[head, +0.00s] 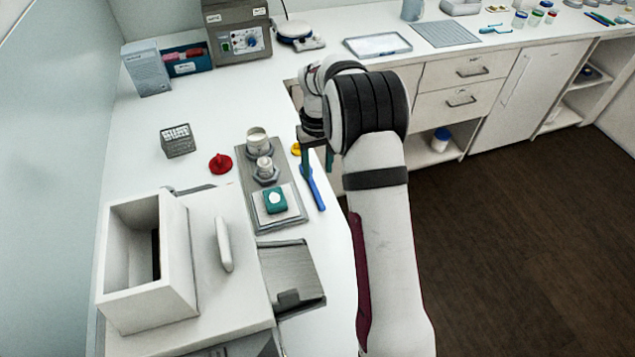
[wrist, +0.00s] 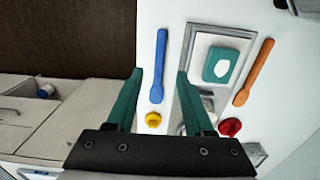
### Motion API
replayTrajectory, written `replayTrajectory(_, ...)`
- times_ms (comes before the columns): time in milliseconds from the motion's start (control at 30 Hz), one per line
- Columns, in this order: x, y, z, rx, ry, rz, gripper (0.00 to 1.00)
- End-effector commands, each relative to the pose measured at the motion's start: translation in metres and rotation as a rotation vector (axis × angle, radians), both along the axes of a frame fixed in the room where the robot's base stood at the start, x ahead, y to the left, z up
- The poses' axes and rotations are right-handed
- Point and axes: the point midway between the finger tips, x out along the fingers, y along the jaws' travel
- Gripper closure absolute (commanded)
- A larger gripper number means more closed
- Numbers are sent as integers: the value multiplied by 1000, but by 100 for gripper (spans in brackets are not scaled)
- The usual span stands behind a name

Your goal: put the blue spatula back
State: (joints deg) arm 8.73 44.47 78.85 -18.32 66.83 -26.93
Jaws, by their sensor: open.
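The blue spatula (head: 316,190) lies on the white counter, just right of a grey tray in the head view. In the wrist view the blue spatula (wrist: 159,66) lies lengthwise, seen between the two fingers. My gripper (head: 318,165) has green fingers and is over the counter near the spatula's far end. In the wrist view my gripper (wrist: 160,73) is open with nothing between its fingers. I cannot tell its exact height above the spatula.
The grey tray (head: 256,139) bears white jars (head: 257,140) and a green item (head: 275,200). A yellow cap (wrist: 153,119), a red piece (wrist: 229,127) and an orange spatula (wrist: 254,72) lie nearby. A white box-shaped machine (head: 205,275) stands at the front left.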

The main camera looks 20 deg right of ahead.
Motion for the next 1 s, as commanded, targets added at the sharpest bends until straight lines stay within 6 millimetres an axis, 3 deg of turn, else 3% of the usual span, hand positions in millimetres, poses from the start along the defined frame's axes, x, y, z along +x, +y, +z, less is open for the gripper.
replayTrajectory(100, 1, 0, 20, 0, -2, 0, 48)
replayTrajectory(300, -1, 1, 30, 1, 0, -1, 48)
replayTrajectory(400, -18, 11, 52, 10, -3, -31, 48)
replayTrajectory(467, -46, 24, 79, 25, -5, -77, 48)
replayTrajectory(567, -121, 53, 123, 59, 1, -185, 48)
replayTrajectory(600, -156, 64, 135, 74, 4, -231, 48)
replayTrajectory(700, -243, 87, 144, 109, 19, -343, 48)
replayTrajectory(800, -304, 100, 134, 134, 38, -424, 48)
replayTrajectory(900, -336, 106, 124, 146, 49, -466, 48)
replayTrajectory(1000, -347, 108, 119, 150, 54, -484, 48)
